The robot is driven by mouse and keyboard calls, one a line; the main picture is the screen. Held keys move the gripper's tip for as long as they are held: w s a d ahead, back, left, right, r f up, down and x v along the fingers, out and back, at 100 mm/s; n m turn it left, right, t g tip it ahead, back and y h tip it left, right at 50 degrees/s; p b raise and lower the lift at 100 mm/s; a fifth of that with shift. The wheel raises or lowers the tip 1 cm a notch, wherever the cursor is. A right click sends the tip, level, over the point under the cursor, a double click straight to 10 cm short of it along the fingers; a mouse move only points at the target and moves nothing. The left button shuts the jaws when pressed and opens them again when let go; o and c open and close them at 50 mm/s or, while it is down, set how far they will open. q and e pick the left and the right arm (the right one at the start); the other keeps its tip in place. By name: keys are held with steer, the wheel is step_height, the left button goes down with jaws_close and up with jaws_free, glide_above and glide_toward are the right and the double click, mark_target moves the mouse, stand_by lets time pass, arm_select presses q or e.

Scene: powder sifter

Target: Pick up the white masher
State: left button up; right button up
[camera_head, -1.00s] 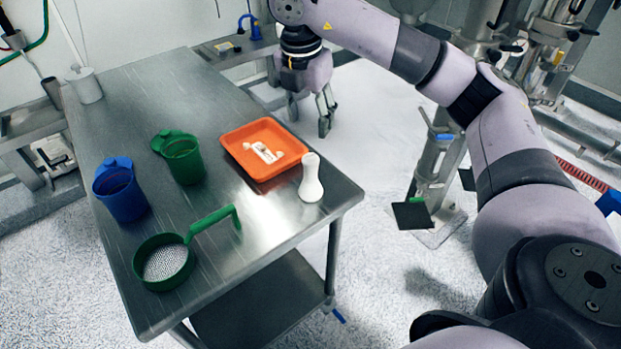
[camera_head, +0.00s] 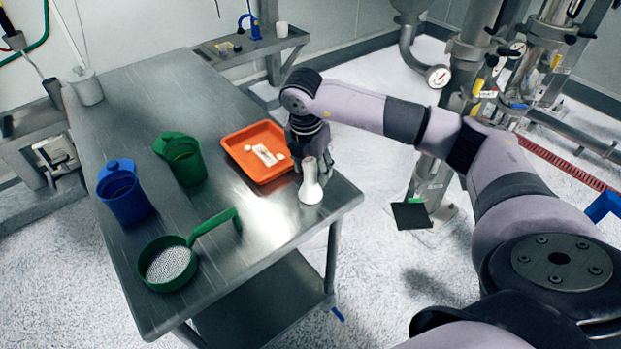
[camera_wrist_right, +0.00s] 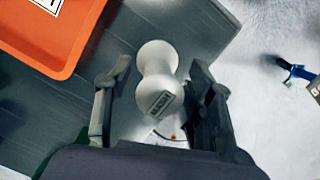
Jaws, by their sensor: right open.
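The white masher (camera_head: 311,184) stands upright near the right corner of the steel table, just right of the orange tray. My right gripper (camera_head: 312,165) is at the masher, reaching in from behind it in the head view. In the right wrist view the masher (camera_wrist_right: 158,82) lies between the two spread fingers of my right gripper (camera_wrist_right: 157,90). My left gripper is not in view.
The orange tray (camera_head: 240,145) holds small white items beside the gripper. A green jug (camera_head: 185,163), a blue jug (camera_head: 123,194) and a green sieve (camera_head: 168,264) stand to the left on the steel table (camera_head: 130,100). The table's front right area is clear.

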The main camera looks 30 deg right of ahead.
steer(key=shift+d+f, duration=0.1)
steer(key=shift+f, duration=0.45)
steer(key=shift+c, duration=0.6)
jaws_close()
